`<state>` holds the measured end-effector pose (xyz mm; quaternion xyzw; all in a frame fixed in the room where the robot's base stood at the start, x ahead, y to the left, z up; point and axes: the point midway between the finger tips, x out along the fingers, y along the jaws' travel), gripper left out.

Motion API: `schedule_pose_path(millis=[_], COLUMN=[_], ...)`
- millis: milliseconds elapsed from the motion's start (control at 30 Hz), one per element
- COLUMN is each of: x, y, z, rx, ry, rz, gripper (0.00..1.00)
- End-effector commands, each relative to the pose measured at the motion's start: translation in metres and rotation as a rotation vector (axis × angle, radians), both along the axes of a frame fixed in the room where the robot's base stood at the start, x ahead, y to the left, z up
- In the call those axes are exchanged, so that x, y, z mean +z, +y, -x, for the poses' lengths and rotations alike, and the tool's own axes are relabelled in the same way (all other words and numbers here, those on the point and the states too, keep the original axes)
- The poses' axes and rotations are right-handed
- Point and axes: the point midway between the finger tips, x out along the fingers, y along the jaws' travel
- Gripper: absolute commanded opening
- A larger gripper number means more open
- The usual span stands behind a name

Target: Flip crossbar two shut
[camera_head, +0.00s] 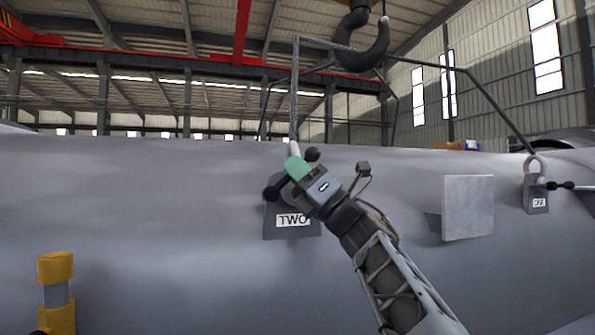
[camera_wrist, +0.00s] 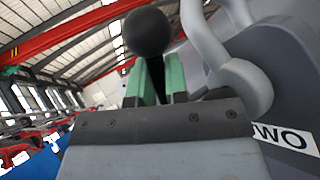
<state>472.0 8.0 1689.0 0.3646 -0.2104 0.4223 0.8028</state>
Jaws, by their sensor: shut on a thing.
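Crossbar two is a dark bar with black ball ends on the grey block (camera_head: 270,222) labelled TWO. One ball (camera_head: 312,154) shows just above my gripper and another dark knob (camera_head: 271,193) shows at its left. My gripper (camera_head: 295,168), with green fingers, is at the block's top and shut on crossbar two. In the wrist view a black ball (camera_wrist: 148,32) stands just beyond the green fingers (camera_wrist: 155,80). The bar between them is mostly hidden. A grey shackle (camera_wrist: 240,80) and part of the TWO label show at the right. My gripper hides much of the block in the head view.
A crane hook (camera_head: 362,45) with sling legs hangs above. Another labelled block (camera_head: 537,205) with a ring and a black-knobbed bar (camera_head: 568,185) stands at right. A grey plate (camera_head: 468,207) sticks out between. A yellow post (camera_head: 56,270) stands lower left on the shell (camera_head: 140,220).

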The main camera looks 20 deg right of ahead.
Motion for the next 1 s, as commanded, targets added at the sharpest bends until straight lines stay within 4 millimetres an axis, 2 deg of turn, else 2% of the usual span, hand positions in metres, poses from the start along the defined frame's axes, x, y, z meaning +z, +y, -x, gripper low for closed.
schedule_pose_path(millis=[167,400,600,933,967,1000], x=[-0.006,-0.017,-0.016,-0.014,-0.014,-0.014], y=[-0.001,-0.006,-0.009,-0.010,-0.010,-0.009], z=[0.000,0.000,0.000,0.000,0.000,0.000], rx=[-0.001,0.000,0.000,0.001,0.001,0.001], ry=[-0.001,-0.004,-0.002,0.001,0.001,0.001], rz=[-0.022,-0.168,-0.245,-0.254,-0.254,-0.254], gripper=[0.00,0.00,0.00,0.00,0.15,0.19])
